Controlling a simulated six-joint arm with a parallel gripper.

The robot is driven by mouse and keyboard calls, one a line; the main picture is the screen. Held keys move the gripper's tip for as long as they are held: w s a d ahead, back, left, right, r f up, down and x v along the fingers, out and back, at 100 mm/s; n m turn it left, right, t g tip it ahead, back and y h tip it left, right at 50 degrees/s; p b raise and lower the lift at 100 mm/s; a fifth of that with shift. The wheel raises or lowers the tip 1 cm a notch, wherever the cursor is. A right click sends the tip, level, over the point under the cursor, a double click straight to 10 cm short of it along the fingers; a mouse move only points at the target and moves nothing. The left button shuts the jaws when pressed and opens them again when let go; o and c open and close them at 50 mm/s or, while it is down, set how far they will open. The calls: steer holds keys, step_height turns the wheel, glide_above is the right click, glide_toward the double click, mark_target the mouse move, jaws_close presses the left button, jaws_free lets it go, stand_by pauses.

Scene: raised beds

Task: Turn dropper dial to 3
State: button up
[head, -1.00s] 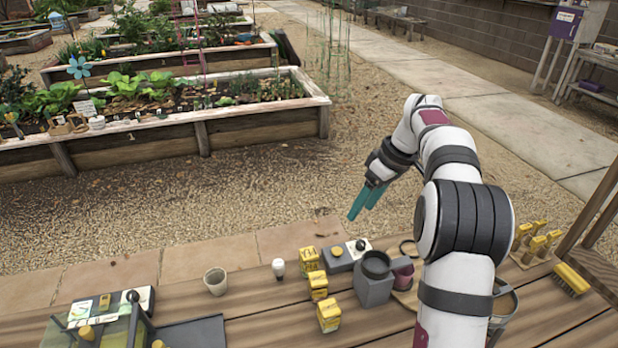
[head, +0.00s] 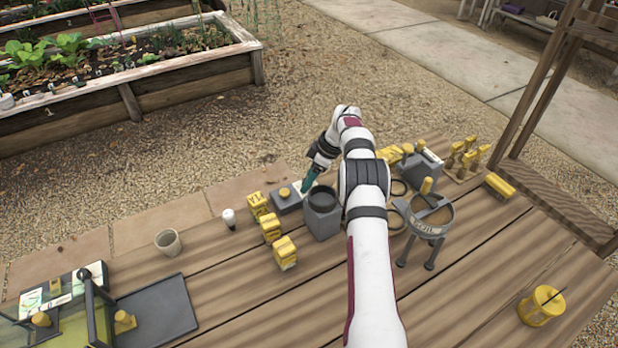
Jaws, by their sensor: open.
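I cannot tell for sure which part is the dropper dial. A small grey box (head: 285,203) with a yellow knob (head: 284,192) sits near the table's far edge. A pale plate with a dark round part, seen earlier at its right end, is now mostly hidden by my gripper. My gripper (head: 307,186) has teal fingers and points down over that right end, beside a grey square holder with a round dark top (head: 322,205). Nothing shows between the fingers. I cannot tell if they touch anything. No number is readable on a dial.
Several yellow boxes (head: 285,253) stand left of the holder. A white-topped bulb (head: 229,217), a pale cup (head: 168,242) and a dark tray (head: 157,310) lie further left. A soil hopper (head: 432,218) and a yellow lantern (head: 541,305) are on the right. The front middle is clear.

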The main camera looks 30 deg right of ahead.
steer(key=shift+a+f, duration=0.1)
steer(key=shift+f, duration=0.1)
jaws_close()
